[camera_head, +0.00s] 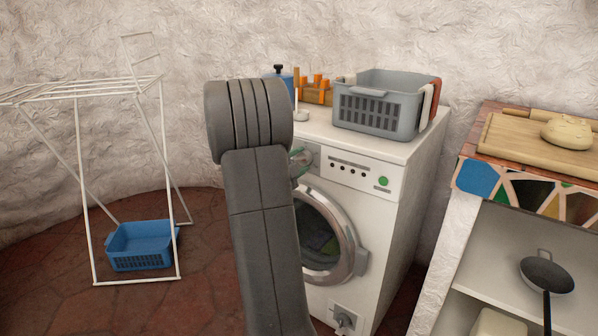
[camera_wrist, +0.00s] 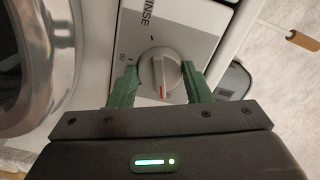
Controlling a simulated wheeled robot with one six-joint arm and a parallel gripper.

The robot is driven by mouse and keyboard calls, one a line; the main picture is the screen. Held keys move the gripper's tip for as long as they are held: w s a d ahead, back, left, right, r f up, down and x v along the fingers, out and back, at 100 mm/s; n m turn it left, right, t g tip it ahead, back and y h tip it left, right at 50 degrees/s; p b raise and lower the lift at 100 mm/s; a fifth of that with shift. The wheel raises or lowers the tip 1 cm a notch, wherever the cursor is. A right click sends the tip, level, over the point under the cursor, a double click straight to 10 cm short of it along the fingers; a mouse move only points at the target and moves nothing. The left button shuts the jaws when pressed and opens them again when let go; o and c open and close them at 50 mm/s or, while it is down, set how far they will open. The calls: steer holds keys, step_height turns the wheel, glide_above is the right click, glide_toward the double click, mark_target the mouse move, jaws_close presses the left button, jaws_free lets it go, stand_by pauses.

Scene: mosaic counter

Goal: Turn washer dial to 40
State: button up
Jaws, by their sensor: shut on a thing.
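The washer (camera_head: 390,190) is white and stands against the wall in the head view, with its round door closed. Its dial (camera_wrist: 157,70) is a pale grey round knob with a raised grip bar, in the upper middle of the wrist view. A red mark on the bar points down in that picture. "RINSE" is printed above the dial, and a small label I cannot read surely is at its left. My gripper (camera_wrist: 159,68) has its two green fingers on opposite sides of the dial, shut on it. In the head view my arm hides most of the dial area.
A grey laundry basket (camera_head: 375,105) and a wooden rack with orange items (camera_head: 316,92) stand on the washer. A white drying rack (camera_head: 90,180) and blue basket (camera_head: 141,246) are at left. A mosaic counter (camera_head: 520,190) stands at right.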

steer(key=m+b, duration=0.1)
steer(key=m, duration=0.1)
steer(key=m+b, duration=0.1)
steer(key=b, duration=0.1)
steer(key=m+b, duration=0.2)
steer(key=shift+f+m, duration=0.25)
steer(key=shift+m, duration=0.05)
steer(key=shift+r+m+b, duration=0.15)
steer(key=shift+m+b, duration=0.95)
steer(key=shift+m, duration=1.1)
steer(key=o, duration=1)
steer(key=shift+p+v, duration=1.7)
steer(key=shift+v, duration=5.2)
steer(key=shift+r, duration=0.1)
